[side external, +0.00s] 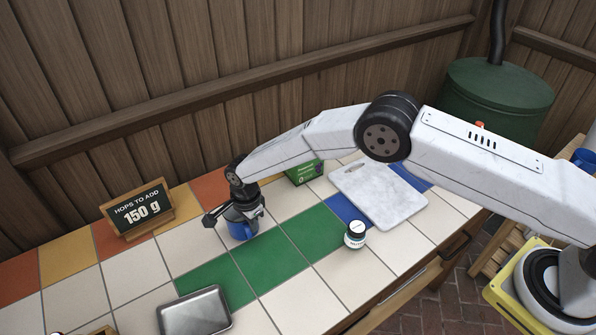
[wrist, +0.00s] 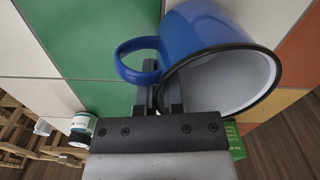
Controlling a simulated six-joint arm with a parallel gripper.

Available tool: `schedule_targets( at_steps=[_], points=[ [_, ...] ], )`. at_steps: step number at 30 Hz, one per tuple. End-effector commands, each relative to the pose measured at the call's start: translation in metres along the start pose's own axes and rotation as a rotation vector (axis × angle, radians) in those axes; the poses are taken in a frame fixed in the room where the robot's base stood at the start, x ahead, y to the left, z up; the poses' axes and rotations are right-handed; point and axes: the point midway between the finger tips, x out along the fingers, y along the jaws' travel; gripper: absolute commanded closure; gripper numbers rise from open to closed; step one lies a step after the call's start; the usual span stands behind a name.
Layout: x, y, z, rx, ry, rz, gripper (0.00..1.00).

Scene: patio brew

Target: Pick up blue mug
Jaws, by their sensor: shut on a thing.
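The blue mug (wrist: 205,35) has a black rim, a pale grey inside and a blue handle. In the wrist view its opening faces the camera and looks empty. My gripper (wrist: 170,98) is shut on the mug, with its fingers at the wall beside the handle. In the side external view the mug (side external: 242,230) is partly hidden under my gripper (side external: 240,215). It is at the tiled counter, near the edge of a green tile. I cannot tell whether its base touches the tiles.
A small white jar (side external: 355,235) and a marble board (side external: 378,195) are to the right. A green box (side external: 304,173) is behind. A metal tray (side external: 194,312) is in front, and a hops sign (side external: 138,210) is to the left. Bare tiles (side external: 134,262) lie between.

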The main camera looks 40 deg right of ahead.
Motion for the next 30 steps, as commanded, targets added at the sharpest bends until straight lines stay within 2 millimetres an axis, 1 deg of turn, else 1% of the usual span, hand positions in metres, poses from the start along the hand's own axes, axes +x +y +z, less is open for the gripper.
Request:
schedule_targets(
  at_steps=[6, 11, 17, 25, 30],
  points=[
    [-0.025, -0.001, 0.000, 0.000, 0.000, -0.002, 1.00],
    [-0.035, 0.010, -0.002, 0.000, 0.001, 0.000, 1.00],
    [-0.054, 0.025, -0.005, 0.000, 0.001, -0.001, 1.00],
    [-0.084, 0.050, -0.010, 0.000, 0.000, -0.002, 1.00],
    [-0.092, 0.070, -0.014, 0.000, 0.001, 0.000, 1.00]
  ],
)
